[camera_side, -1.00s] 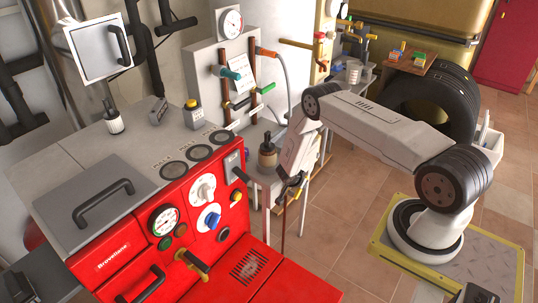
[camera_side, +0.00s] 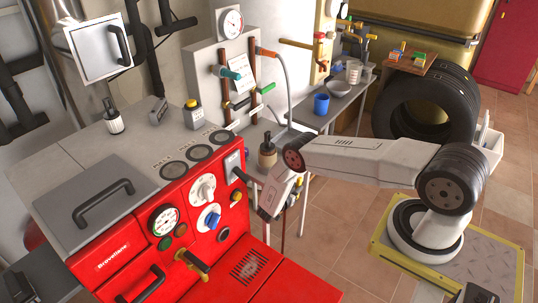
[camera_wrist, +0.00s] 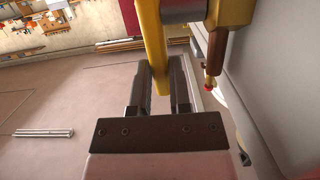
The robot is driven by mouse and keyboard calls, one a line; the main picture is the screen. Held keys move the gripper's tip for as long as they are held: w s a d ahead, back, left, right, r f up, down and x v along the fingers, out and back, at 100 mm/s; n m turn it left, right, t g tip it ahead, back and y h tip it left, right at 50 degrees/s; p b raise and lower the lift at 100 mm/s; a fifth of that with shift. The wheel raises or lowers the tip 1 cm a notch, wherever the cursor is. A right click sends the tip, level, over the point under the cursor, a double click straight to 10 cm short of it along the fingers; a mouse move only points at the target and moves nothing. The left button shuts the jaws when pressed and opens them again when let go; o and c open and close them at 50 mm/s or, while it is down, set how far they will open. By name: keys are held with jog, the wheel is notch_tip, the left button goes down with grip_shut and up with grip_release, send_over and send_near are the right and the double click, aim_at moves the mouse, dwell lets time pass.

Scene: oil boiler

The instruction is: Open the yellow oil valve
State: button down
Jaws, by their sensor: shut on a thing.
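The yellow oil valve lever (camera_wrist: 152,45) is a long yellow bar in the wrist view, running down from the top edge between my fingers. My gripper (camera_wrist: 160,78) is shut on this bar, with one dark finger on each side of it. A yellow fitting (camera_wrist: 232,12) with a brown pipe below shows to the right of the lever. There the held lever is hidden or too small to make out.

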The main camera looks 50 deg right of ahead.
jog(key=shift+a+f+h, duration=0.2)
jog(key=shift+a+h, duration=0.25)
jog(key=shift+h, duration=0.45)
jog(key=c, duration=0.6)
grip_release()
jog(key=shift+o, duration=0.2)
jog(key=shift+a, duration=0.15)
jog(key=a, duration=0.7)
jog(key=shift+a, duration=0.35)
